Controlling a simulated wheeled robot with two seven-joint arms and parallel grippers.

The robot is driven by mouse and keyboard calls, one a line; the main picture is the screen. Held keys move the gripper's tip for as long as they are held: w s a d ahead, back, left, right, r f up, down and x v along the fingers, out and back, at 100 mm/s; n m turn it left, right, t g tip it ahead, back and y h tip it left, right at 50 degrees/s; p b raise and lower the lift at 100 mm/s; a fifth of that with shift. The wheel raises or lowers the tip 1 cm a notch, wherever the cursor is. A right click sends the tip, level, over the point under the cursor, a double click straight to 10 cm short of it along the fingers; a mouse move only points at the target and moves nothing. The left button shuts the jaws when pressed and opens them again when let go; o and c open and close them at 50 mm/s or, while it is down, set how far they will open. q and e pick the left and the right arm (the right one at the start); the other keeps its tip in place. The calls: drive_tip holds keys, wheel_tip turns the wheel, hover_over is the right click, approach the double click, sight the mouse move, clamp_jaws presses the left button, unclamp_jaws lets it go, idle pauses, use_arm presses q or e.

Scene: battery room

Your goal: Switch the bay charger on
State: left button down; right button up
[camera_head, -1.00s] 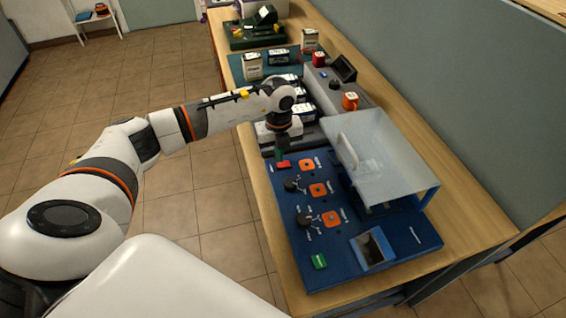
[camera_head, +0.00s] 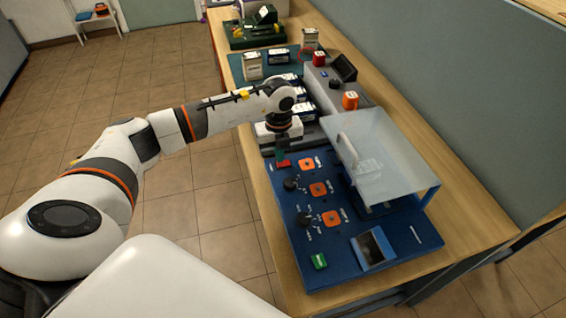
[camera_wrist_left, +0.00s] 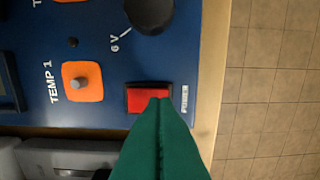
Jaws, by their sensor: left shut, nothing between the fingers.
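The blue charger panel (camera_head: 345,285) lies on the bench with knobs, orange squares and switches. A red rocker switch (camera_head: 283,163) sits at its far left corner; in the left wrist view the red switch (camera_wrist_left: 143,101) has a black frame and a small label beside it. My left gripper (camera_head: 281,157) has green fingers, shut and empty, pointing down at the red switch. In the left wrist view its fingertips (camera_wrist_left: 160,102) overlap the right part of the red rocker; I cannot tell whether they touch it. A green switch (camera_head: 319,261) is at the panel's near left corner. My right gripper is out of view.
A clear cover with a handle (camera_head: 385,160) stands over the panel's right side. Black knobs (camera_head: 291,184) and orange squares (camera_head: 318,189) are close to the gripper. A grey unit with an orange-red object (camera_head: 350,100) stands behind. Floor left of the bench is free.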

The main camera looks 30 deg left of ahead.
use_arm(q)
drive_tip(key=shift+f+b, duration=0.45)
drive_tip(key=shift+f, duration=0.2)
idle(0.3)
drive_tip(key=shift+r+p, duration=2.55)
drive_tip(key=shift+r, duration=1)
